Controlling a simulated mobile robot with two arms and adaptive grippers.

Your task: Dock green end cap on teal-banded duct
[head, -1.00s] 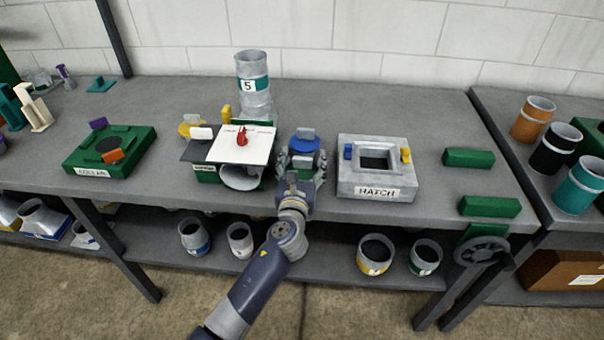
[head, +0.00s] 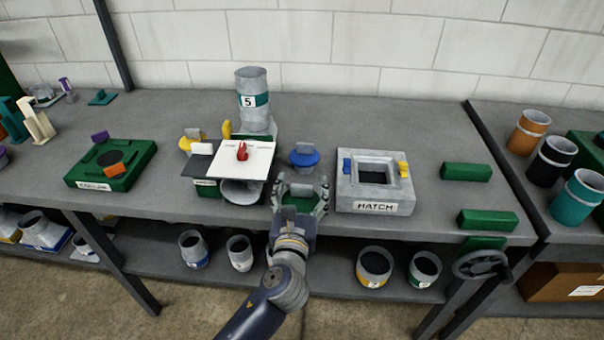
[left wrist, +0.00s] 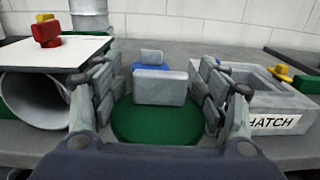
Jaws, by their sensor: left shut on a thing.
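The green end cap (left wrist: 152,125), a green disc with a grey upright tab, lies between the fingers of my left gripper (head: 300,190). The gripper is shut on it, near the bench's front edge; in the wrist view its fingers flank the cap. The teal-banded duct (head: 252,88), a grey upright cylinder marked 5, stands farther back and left, behind a white plate with a red handle. Its base is partly hidden by that plate. The gripper and cap are apart from it. My right gripper is not in view.
A blue cap (head: 305,158) sits just beyond my gripper. The grey HATCH block (head: 345,190) is close on the right, the white plate (head: 258,165) and a horizontal duct opening (head: 240,192) close on the left. Green blocks (head: 466,172) lie farther right. The bench behind the blue cap is clear.

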